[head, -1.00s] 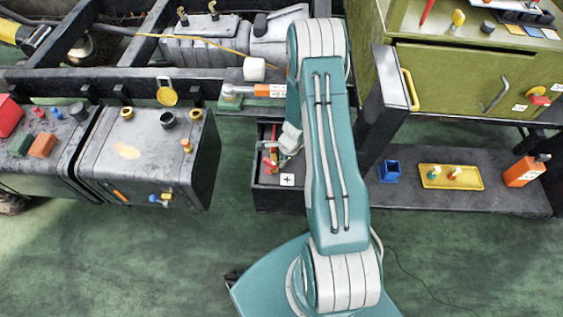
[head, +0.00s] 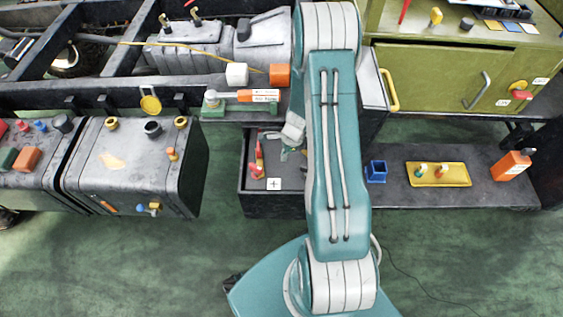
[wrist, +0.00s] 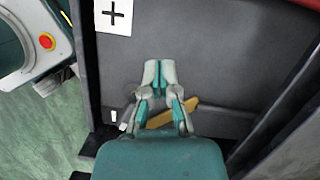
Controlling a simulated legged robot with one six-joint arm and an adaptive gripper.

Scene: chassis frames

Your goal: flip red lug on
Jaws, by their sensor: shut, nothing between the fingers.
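A red lug-like piece (head: 258,160) lies at the left inside a dark open box (head: 277,205), above a white card with a black plus sign (head: 274,184). I cannot tell how it is fixed. My gripper (head: 290,150) is over the box, to the right of the red piece, partly hidden by my arm. In the wrist view my gripper (wrist: 160,68) is shut and empty, fingertips together over the dark box floor. The plus card (wrist: 113,16) is at the top left there. A yellow-orange strip (wrist: 175,113) lies behind the fingers. No red lug shows in that view.
An orange-and-white bottle (head: 258,96) lies on a green stand above the box. A dark tank (head: 140,165) stands to the left. The green floor in front is open.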

